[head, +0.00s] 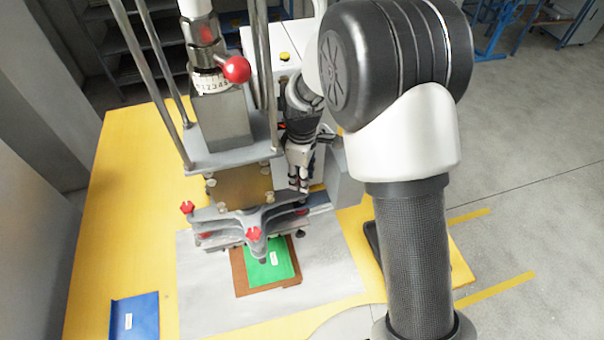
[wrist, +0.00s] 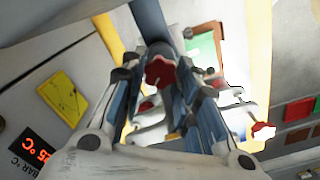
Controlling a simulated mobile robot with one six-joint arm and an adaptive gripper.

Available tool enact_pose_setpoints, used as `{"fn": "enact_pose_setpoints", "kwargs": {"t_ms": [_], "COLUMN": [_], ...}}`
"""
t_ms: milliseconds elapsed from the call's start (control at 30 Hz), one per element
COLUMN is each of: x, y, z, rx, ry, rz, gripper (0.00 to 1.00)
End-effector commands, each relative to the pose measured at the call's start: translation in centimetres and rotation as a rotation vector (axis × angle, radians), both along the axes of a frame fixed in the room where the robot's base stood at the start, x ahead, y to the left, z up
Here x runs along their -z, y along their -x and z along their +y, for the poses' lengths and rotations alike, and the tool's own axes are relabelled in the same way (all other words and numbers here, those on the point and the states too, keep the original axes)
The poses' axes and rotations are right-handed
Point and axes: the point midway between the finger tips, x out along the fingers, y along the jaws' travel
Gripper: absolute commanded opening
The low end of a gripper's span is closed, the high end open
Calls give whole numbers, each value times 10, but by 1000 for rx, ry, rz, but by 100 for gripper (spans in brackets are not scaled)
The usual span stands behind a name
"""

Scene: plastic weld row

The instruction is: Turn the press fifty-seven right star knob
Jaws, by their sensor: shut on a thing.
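The press (head: 228,125) stands on the yellow table, with a grey plate assembly low on its columns. Red star knobs show in the head view at its left arm (head: 187,208) and its front arm (head: 254,233). My gripper (head: 299,186) points down at the right side of the press. In the wrist view a red star knob (wrist: 160,72) sits between the fingers of my gripper (wrist: 163,78), which are shut on it. The gripper hides this knob in the head view. Another red star knob (wrist: 263,131) stands apart at the right of the wrist view.
A green sheet (head: 268,265) lies on a brown board (head: 241,282) under the press. A blue folder (head: 134,316) lies at the table's front left. A lever with a red ball (head: 236,69) juts from the press. A lit red display (wrist: 33,152) is near the gripper.

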Motion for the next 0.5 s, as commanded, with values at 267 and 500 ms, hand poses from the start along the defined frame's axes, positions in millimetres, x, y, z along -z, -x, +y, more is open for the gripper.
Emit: {"fn": "enact_pose_setpoints", "kwargs": {"t_ms": [267, 500], "x": [-1, -1], "y": [0, -1], "z": [0, 0], "rx": [264, 478], "ry": [-1, -1], "rz": [0, 0], "gripper": [5, 5]}}
